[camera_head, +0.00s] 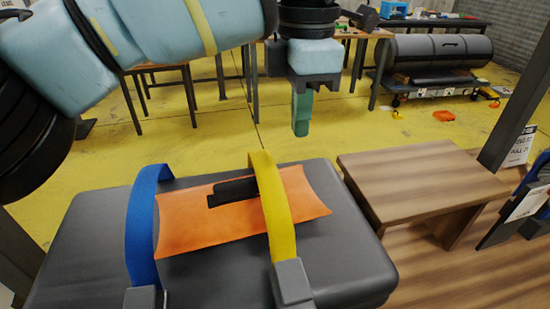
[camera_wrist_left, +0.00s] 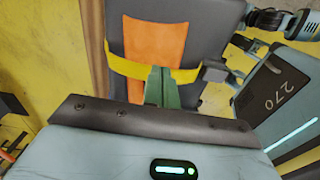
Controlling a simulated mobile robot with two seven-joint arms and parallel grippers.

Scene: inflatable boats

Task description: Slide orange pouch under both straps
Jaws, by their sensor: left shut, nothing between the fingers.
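The flat orange pouch (camera_head: 215,222) lies on a dark grey case (camera_head: 340,255), with a black handle on its top. The yellow strap (camera_head: 270,195) arches over the pouch, and the pouch's right end sticks out past it. The pouch's left edge meets the blue strap (camera_head: 142,225); I cannot tell whether any of it is under that strap. My left gripper (camera_head: 301,130) is shut and empty, above and beyond the case's far edge. In the left wrist view its fingers (camera_wrist_left: 163,72) overlap the yellow strap (camera_wrist_left: 190,76), with the pouch (camera_wrist_left: 153,45) beyond. My right gripper is not in view.
A wooden table (camera_head: 420,170) stands close to the case on the right. Workbenches (camera_head: 190,60) and a large grey cylindrical case (camera_head: 440,58) stand at the back. The yellow floor (camera_head: 350,125) between is mostly clear, with small orange items at the right.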

